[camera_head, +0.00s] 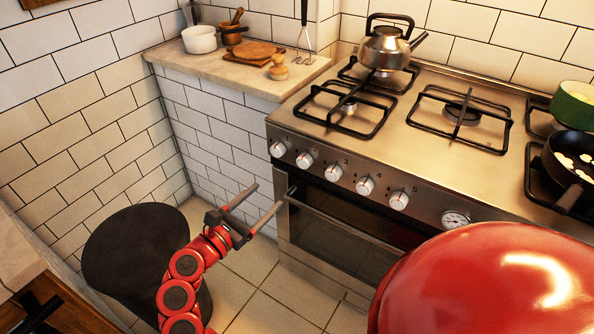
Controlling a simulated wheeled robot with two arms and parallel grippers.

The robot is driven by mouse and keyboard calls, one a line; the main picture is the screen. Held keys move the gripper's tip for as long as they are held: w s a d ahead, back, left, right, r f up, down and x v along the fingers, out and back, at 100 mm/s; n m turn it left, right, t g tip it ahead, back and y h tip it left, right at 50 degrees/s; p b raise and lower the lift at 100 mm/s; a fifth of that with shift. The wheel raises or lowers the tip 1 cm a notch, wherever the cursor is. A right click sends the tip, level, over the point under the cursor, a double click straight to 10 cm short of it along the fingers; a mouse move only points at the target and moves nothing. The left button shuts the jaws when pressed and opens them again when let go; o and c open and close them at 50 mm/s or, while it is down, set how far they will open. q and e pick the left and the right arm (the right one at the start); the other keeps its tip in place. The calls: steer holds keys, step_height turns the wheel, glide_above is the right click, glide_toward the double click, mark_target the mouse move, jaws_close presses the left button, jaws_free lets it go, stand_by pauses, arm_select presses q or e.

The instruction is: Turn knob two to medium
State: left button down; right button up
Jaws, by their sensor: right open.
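A row of several pale round knobs runs along the stove's front panel (425,205). The second knob from the left (305,160) is in plain view, with small marks beside it that are too small to read, so its setting cannot be told. My right gripper (268,195) is open and empty. Its two fingers point up and right toward the panel, below and left of the knobs, apart from them. My left gripper is not in view.
A kettle (387,46) stands on the back-left burner; a pan (570,160) and green pot (573,104) are at right. A counter (225,72) holds kitchenware. A dark round stool or bin (125,240) stands at left.

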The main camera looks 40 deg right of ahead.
mark_target(301, 164)
steer(key=x, duration=1.3)
steer(key=shift+w+d, duration=0.1)
steer(key=shift+d, duration=0.2)
jaws_close()
